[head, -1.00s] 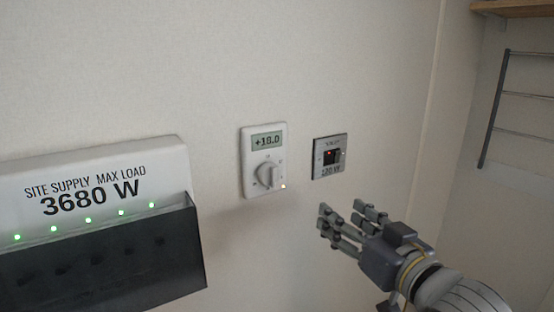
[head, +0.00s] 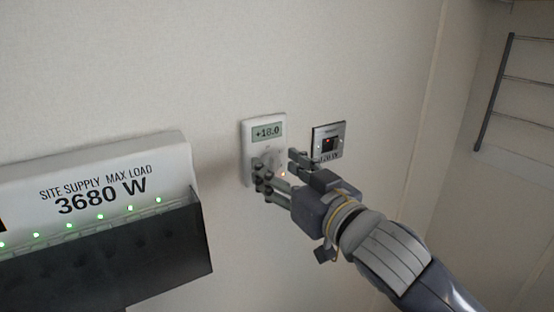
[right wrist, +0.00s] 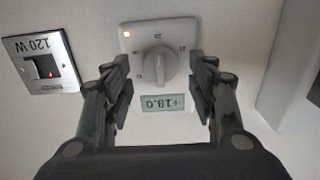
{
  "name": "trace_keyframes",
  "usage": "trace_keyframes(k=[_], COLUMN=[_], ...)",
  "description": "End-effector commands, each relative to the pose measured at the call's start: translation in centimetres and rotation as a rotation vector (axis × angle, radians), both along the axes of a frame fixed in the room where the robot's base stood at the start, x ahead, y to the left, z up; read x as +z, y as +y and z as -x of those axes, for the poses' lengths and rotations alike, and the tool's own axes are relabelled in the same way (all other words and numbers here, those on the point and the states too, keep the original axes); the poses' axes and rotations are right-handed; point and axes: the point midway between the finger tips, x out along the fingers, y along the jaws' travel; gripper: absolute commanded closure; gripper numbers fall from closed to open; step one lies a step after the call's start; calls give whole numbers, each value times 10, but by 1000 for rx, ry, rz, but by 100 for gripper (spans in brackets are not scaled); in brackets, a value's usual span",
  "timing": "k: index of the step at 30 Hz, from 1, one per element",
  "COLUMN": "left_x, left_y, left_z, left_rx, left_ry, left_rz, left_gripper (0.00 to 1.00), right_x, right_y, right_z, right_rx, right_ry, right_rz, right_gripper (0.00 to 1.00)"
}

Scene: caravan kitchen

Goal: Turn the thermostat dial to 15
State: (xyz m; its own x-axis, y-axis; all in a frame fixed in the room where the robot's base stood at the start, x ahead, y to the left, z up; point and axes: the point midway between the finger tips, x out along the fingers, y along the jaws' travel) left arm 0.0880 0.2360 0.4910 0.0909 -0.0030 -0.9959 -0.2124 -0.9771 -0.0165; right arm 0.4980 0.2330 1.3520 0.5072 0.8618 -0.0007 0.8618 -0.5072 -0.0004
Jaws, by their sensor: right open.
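The white thermostat (head: 249,150) is on the wall, and its display (head: 268,131) reads +18.0. It shows upside down in the right wrist view, with the display (right wrist: 168,105) below the dial. The round dial (right wrist: 157,66) has a raised grip bar and small numbers around it. My left gripper is not in view.
A switch plate (head: 328,128) marked 120 W with a red light sits right of the thermostat. At the left, a white and black box (head: 110,255) reads SITE SUPPLY MAX LOAD 3680 W, with several green lights. A dark rack (head: 494,95) hangs far right.

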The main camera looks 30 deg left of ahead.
Motion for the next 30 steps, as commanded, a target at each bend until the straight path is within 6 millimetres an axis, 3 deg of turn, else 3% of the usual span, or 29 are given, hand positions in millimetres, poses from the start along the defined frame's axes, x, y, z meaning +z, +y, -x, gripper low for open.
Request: trace_keyframes(k=[14, 20, 30], left_x=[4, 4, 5], left_y=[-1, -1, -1], left_z=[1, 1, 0], left_rx=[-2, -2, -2], left_ry=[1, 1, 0], left_rz=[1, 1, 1], left_gripper=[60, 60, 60], right_x=[0, 0, 0], right_y=[11, 11, 11], right_z=[-6, -6, -6], right_rx=[1, 0, 0], right_ry=[-1, -1, -21], right_rz=[1, 1, 12], right_gripper=[47, 90, 90])
